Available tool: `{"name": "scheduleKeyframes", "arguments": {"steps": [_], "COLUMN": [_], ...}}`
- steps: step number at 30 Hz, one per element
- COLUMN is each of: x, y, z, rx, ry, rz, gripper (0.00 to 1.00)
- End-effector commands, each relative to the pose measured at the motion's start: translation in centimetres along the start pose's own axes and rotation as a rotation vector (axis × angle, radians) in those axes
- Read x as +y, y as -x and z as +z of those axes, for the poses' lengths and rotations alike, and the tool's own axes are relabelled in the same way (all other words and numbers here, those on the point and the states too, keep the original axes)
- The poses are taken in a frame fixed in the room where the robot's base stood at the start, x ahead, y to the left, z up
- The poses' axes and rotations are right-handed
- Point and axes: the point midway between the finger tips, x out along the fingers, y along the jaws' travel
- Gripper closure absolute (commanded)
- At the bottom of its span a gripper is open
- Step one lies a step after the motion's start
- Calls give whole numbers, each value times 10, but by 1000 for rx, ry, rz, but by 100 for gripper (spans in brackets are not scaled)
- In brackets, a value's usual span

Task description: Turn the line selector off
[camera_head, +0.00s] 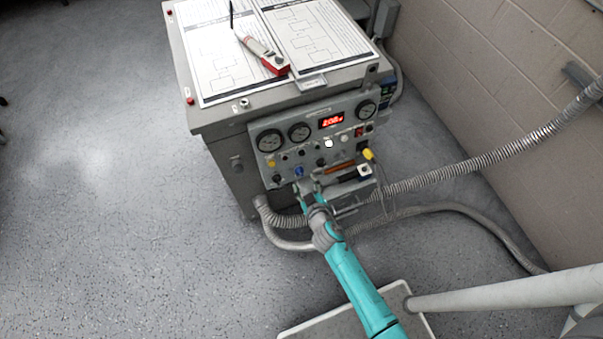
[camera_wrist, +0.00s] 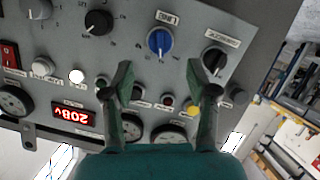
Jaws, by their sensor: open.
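The line selector is a round blue knob (camera_wrist: 160,41) with a pale pointer mark. A label that seems to read LINE is beside it in the wrist view. It also shows as a small blue knob (camera_head: 298,171) low on the panel in the head view. My gripper (camera_wrist: 160,76) is open, with two green fingers apart and nothing between them. In the wrist view the knob lies just beyond the gap between the fingertips, apart from them. In the head view my gripper (camera_head: 306,186) is just below the knob, in front of the panel. The knob's exact setting is hard to read.
A black knob (camera_wrist: 215,58) is close to the right finger; another black knob (camera_wrist: 98,22) is at upper left. A red display (camera_wrist: 86,115) reads 208V. Papers (camera_head: 318,38) and a red-and-grey tool (camera_head: 268,58) lie on the cabinet top. A ribbed hose (camera_head: 455,166) runs at right.

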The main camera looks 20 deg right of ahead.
Motion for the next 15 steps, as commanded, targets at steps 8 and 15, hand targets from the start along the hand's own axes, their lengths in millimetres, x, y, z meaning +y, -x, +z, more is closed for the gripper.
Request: {"name": "scheduleKeyframes", "arguments": {"steps": [8, 15], "x": [0, 0], "y": [-42, -58], "z": [0, 0], "rx": [0, 0], "ry": [1, 0], "rz": [1, 1], "gripper": [42, 42]}}
